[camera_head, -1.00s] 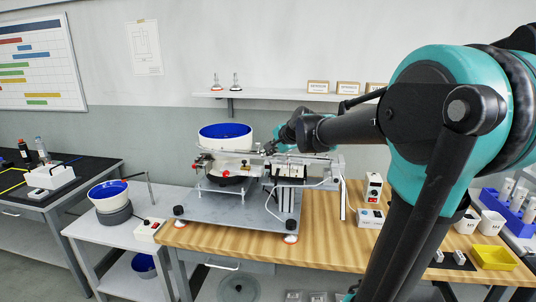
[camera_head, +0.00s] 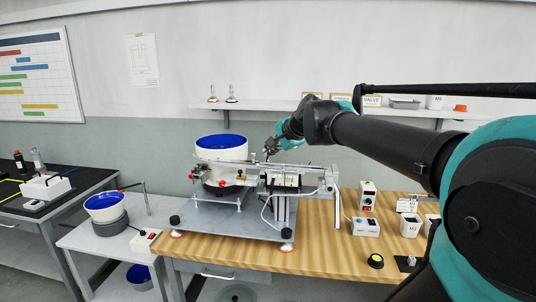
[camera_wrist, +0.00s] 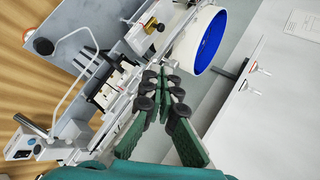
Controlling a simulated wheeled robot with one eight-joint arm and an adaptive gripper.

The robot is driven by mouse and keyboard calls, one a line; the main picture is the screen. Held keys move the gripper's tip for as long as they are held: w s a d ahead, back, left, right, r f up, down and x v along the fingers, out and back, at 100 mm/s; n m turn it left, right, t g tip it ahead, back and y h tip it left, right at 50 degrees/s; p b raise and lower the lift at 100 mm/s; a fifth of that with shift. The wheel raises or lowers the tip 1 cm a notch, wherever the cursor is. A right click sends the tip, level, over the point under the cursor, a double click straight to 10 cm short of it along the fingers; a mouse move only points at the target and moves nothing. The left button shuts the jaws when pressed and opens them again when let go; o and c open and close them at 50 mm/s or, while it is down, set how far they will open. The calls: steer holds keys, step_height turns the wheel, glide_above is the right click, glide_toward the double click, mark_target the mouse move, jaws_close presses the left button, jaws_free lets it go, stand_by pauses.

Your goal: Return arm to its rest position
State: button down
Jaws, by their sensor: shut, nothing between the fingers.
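My gripper (camera_head: 268,152) is in the head view above the gantry machine (camera_head: 240,180), near its top rail and to the right of the blue-lined white bowl (camera_head: 222,148). In the wrist view my gripper's green fingers with dark pads (camera_wrist: 160,92) are shut with nothing between them. The machine's rail and the bowl (camera_wrist: 205,40) lie below and beyond the fingertips. My arm reaches in from the right of the head view. I cannot tell the exact gap between the fingertips and the rail.
The wooden table (camera_head: 330,240) holds small control boxes (camera_head: 366,212) to the right of the machine. A wall shelf (camera_head: 300,111) with several labelled boxes runs behind my arm. A smaller blue bowl (camera_head: 105,203) stands on a side table at the left.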

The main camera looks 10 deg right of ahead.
steer(key=shift+s+r, duration=0.1)
steer(key=shift+s, duration=0.05)
steer(key=s+d+f+n+g+h, duration=0.1)
steer(key=s+d+f+n, duration=0.2)
steer(key=s+f, duration=0.4)
steer(key=s+d+f+n+g+h, duration=0.2)
steer(key=s+d+f+n, duration=0.2)
steer(key=s+f, duration=0.4)
steer(key=s+d+f+n+g+h, duration=0.1)
steer(key=s+f+n, duration=0.4)
steer(key=f, duration=1.3)
steer(key=s+d+h, duration=0.1)
steer(key=s+d, duration=0.1)
steer(key=shift+s+d+f+g, duration=0.2)
steer(key=shift+s+f+g, duration=0.1)
steer(key=shift+s+g, duration=0.1)
